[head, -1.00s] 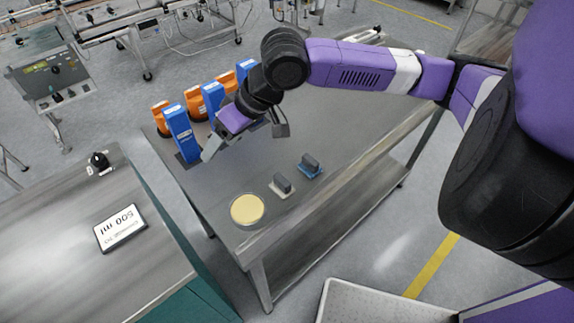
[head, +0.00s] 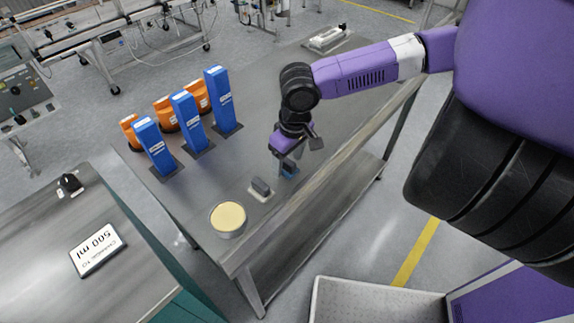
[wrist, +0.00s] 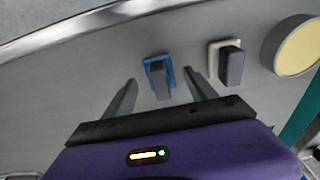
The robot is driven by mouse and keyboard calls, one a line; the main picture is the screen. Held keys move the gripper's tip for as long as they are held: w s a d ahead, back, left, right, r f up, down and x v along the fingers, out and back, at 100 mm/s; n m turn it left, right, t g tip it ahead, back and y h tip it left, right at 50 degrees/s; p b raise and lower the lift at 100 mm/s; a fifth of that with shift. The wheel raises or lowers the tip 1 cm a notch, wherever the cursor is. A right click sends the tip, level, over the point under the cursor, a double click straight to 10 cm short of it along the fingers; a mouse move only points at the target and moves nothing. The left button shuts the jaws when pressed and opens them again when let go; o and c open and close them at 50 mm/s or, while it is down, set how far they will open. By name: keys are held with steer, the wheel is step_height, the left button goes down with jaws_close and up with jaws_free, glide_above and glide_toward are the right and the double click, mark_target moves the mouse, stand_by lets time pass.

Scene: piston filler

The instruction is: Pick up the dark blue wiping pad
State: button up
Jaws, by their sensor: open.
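The dark blue wiping pad (head: 290,173) has a blue base and a dark grey upright grip. It sits on the steel table (head: 215,180), partly hidden by my gripper (head: 286,164) in the head view. In the wrist view the pad (wrist: 158,77) lies ahead of my gripper (wrist: 161,80), lined up between the two fingers. The fingers are spread open and empty, and the pad appears slightly beyond their tips. I cannot tell the exact height gap. A similar pad with a whitish base (head: 260,189) stands just left of it; it also shows in the wrist view (wrist: 227,63).
A round dish with yellow contents (head: 228,218) stands near the table corner. Blue upright boxes (head: 186,122) and orange items (head: 165,116) stand farther back. A 500 ml sign (head: 97,249) lies on the left counter. The table's front edge is close to the pads.

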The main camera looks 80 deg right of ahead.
mark_target(287, 160)
steer(key=shift+w+f, duration=0.1)
steer(key=shift+f, duration=0.55)
jaws_close()
steer(key=shift+r, duration=0.15)
step_height(287, 160, up, 20)
stand_by(0.4)
